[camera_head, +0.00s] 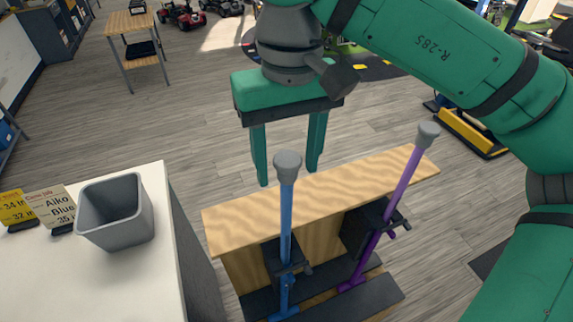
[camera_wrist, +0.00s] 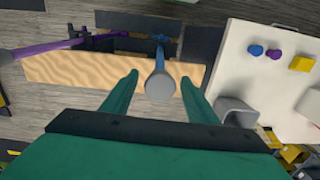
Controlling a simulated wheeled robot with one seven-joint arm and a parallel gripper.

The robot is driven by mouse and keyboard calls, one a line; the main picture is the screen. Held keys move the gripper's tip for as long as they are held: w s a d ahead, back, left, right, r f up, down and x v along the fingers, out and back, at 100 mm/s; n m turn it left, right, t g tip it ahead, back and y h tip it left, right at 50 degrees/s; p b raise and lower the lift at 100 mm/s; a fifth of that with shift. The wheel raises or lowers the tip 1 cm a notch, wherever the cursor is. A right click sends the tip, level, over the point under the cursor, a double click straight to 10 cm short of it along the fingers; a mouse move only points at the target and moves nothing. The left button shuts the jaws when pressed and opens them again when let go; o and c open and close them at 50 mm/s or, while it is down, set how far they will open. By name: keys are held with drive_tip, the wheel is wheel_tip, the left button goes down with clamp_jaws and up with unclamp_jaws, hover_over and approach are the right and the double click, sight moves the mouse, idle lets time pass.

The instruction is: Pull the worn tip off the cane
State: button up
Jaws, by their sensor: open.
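The blue cane (camera_head: 286,220) stands upside down in a black clamp, its worn grey tip (camera_head: 288,165) uppermost. My gripper (camera_head: 288,177) is open and empty above the bench, fingers pointing down. In the wrist view the grey tip (camera_wrist: 160,87) appears between the spread fingers (camera_wrist: 160,78), with a gap on each side. I cannot tell if the fingertips reach down to its height. A purple cane (camera_head: 402,185) with its own grey tip (camera_head: 428,134) leans in a second clamp to the right.
The canes stand at a wooden bench (camera_head: 330,195). A white table at left (camera_head: 150,280) holds a grey bin (camera_head: 130,240), a job card (camera_head: 50,208) reading "Aiko Blue" and a yellow card (camera_head: 15,207). The wrist view shows blue (camera_wrist: 255,50) and purple (camera_wrist: 274,54) pieces on that table.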

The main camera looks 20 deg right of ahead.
sight(288, 159)
clamp_jaws()
drive_tip(key=shift+r, duration=0.1)
drive_tip(key=shift+r, duration=2.85)
drive_tip(key=shift+r, duration=0.15)
drive_tip(key=shift+w+r, duration=0.1)
drive_tip(key=shift+r, duration=2.3)
